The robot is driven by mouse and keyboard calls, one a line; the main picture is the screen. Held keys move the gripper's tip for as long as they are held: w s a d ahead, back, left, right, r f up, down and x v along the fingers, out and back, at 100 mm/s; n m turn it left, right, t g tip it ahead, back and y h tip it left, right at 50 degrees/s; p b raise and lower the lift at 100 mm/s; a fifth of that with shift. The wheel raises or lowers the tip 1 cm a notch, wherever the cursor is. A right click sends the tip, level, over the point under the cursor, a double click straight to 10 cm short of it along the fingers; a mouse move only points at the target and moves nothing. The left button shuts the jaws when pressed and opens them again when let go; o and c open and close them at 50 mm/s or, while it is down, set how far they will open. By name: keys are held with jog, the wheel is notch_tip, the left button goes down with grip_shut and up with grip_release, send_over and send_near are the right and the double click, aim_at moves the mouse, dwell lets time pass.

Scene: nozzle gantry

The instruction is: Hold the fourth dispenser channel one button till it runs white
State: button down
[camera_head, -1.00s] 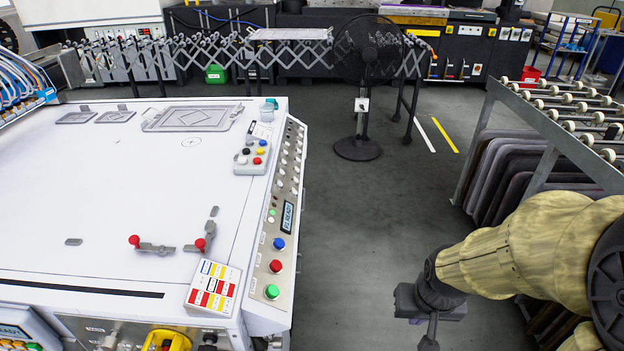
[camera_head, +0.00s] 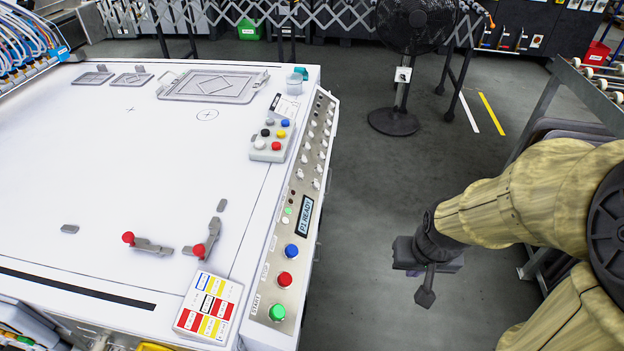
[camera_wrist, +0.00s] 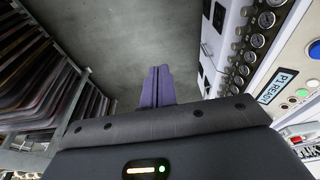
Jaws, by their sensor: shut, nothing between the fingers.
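My gripper (camera_head: 425,297) hangs over the floor to the right of the white machine table, shut and empty. Its fingers (camera_wrist: 158,86) are together in the wrist view and point down at bare floor. The machine's side panel (camera_head: 296,220) carries a row of knobs, a display (camera_head: 305,215) reading "P1 READY", and blue (camera_head: 291,251), red (camera_head: 285,279) and green (camera_head: 277,312) buttons. A small grey box (camera_head: 272,138) with several coloured buttons sits on the table. I cannot make out which control is the fourth dispenser channel, and no white flow shows.
A colour-labelled card (camera_head: 208,307) lies at the table's near right corner. Two red-knobbed clamps (camera_head: 150,245) stand on the table. A black fan (camera_head: 405,60) stands on the floor behind. A rack (camera_wrist: 35,75) with dark panels is at the right. The floor between is clear.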

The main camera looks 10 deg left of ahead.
aim_at(316, 185)
jog(key=w+a+r+n+t+y+p, duration=0.2)
jog(key=w+n+t+p, duration=0.35)
jog(key=w, duration=1.15)
jog(key=w+a+r+n+y+p, duration=0.2)
jog(key=w+a+n+y+p, duration=0.6)
jog(key=a, duration=0.3)
jog(key=shift+w+a+n+y, duration=0.35)
jog(key=shift+w+n+y, duration=0.15)
jog(key=shift+y, duration=0.4)
jog(key=shift+t, duration=0.25)
jog(key=a+f+b, duration=0.5)
jog(key=f+b, duration=0.1)
jog(key=f, duration=0.1)
jog(key=shift+w+f, duration=0.15)
